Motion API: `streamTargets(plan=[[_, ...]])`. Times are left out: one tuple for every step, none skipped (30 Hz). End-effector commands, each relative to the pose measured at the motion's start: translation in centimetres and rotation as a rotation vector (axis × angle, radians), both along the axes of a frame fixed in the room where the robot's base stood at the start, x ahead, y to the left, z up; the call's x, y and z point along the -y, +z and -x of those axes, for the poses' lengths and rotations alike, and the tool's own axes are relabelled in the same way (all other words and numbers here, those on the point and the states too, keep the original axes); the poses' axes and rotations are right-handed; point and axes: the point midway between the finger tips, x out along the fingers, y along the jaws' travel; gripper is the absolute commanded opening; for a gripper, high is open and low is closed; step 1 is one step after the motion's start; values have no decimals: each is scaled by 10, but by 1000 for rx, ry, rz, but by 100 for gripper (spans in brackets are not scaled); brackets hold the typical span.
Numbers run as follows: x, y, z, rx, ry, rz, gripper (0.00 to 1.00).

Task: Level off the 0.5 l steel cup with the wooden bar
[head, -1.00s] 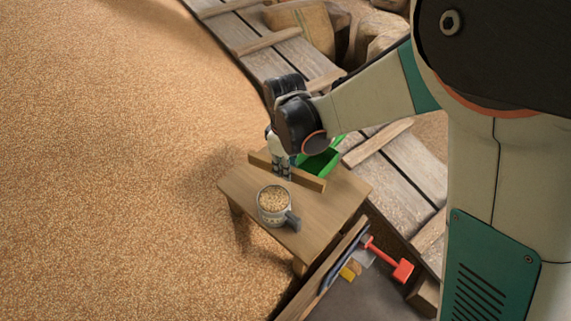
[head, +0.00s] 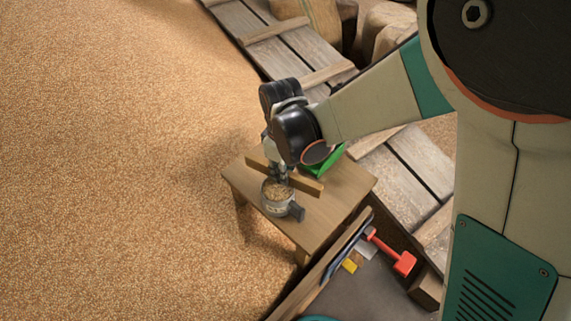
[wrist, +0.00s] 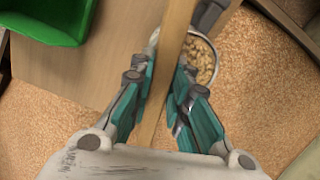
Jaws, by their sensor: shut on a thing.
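The steel cup (head: 279,203) stands upright on the small wooden table, full of grain, its dark handle toward the lower right. My gripper (head: 281,176) is shut on the wooden bar (head: 308,185) and holds it level near the cup's far side. In the wrist view the bar (wrist: 172,60) runs between my fingers (wrist: 165,98) and covers part of the cup's mouth. Grain in the cup (wrist: 203,58) shows to the right of the bar. I cannot tell whether the bar touches the rim.
A green bin (head: 323,163) stands on the table (head: 345,190) behind the bar; it also shows in the wrist view (wrist: 52,20). Loose grain (head: 120,160) spreads on the left. A plank walkway (head: 405,175) lies behind. A red tool (head: 402,262) is at the lower right.

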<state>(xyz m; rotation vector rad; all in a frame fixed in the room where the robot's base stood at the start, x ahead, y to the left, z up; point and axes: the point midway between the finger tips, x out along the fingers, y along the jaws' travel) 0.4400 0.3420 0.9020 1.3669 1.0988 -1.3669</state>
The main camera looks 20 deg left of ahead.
Motion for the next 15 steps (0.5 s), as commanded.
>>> streamTargets(plan=[[-1,0,3,0,1,0,0],[-1,0,5,0,1,0,0],[-2,0,7,0,1,0,0],[-2,0,8,0,1,0,0],[-2,0,10,0,2,0,0],[-3,0,12,0,2,0,0],[-3,0,14,0,2,0,0],[-3,0,15,0,2,0,0],[-4,0,17,0,1,0,0],[-4,0,19,0,1,0,0],[-5,0,20,0,1,0,0],[-5,0,23,0,1,0,0],[-6,0,24,0,1,0,0],[-6,0,26,0,1,0,0],[-6,0,28,0,2,0,0]])
